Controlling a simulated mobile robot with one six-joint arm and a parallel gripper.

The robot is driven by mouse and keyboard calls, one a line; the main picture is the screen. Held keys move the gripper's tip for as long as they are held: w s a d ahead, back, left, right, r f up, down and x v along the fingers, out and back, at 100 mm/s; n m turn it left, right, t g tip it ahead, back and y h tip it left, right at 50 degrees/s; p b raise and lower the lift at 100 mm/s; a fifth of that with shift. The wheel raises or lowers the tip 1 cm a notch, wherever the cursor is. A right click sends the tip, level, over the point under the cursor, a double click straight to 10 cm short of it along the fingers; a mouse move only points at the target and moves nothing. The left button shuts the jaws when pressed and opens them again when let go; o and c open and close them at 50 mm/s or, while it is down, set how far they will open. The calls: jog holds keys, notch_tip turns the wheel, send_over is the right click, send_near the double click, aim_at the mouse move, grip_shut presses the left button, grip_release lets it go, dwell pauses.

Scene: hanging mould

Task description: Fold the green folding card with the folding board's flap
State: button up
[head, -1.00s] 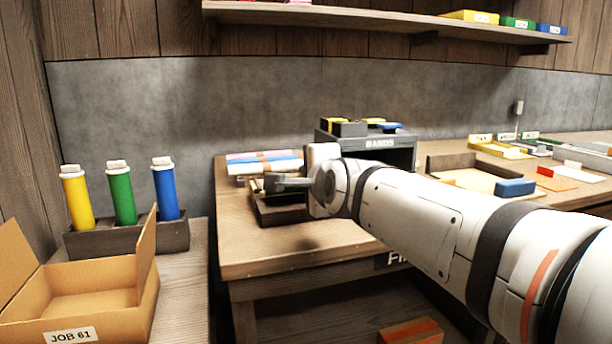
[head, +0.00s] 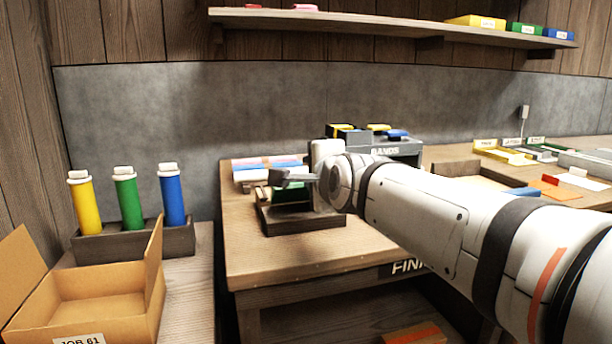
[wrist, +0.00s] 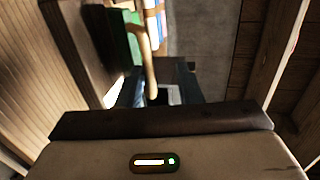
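The folding board (head: 318,222) is a dark wooden tray at the left of the middle bench in the head view. A green patch (head: 290,195), apparently the green folding card, shows on it, partly hidden by my gripper. My gripper (head: 280,178) is just above the board. In the wrist view its two fingers (wrist: 160,82) stand apart. A pale wooden bar (wrist: 149,55), perhaps the flap's edge, shows by the left finger, with the green card (wrist: 124,40) beyond it. I cannot tell whether a finger touches the bar.
Stacked banded cards (head: 268,163) lie behind the board. A grey BANDS box (head: 395,149) stands to its right, partly behind my arm. At the left are yellow, green and blue tubes (head: 127,200) and an open carton (head: 110,308). The bench front is clear.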

notch_tip(320, 180, up, 7)
jog(key=p, duration=0.3)
dwell(0.9)
jog(key=s+d+n+g+h+p, duration=0.1)
jog(key=s+d+n+g+p, duration=0.2)
jog(key=s+p, duration=0.5)
jog(key=s+d+r+n+g+h+p, duration=0.1)
jog(key=s+d+n+g+p, duration=0.3)
jog(key=p, duration=1)
jog(key=s+d+n+g+h+p, duration=0.1)
jog(key=s+d+n+g+p, duration=0.3)
jog(key=s+n+p, duration=0.4)
jog(key=s+g+p, duration=0.1)
jog(key=s+p, duration=0.3)
jog(key=shift+d+r+h, duration=0.2)
jog(key=shift+r+h, duration=0.15)
jog(key=shift+h, duration=0.05)
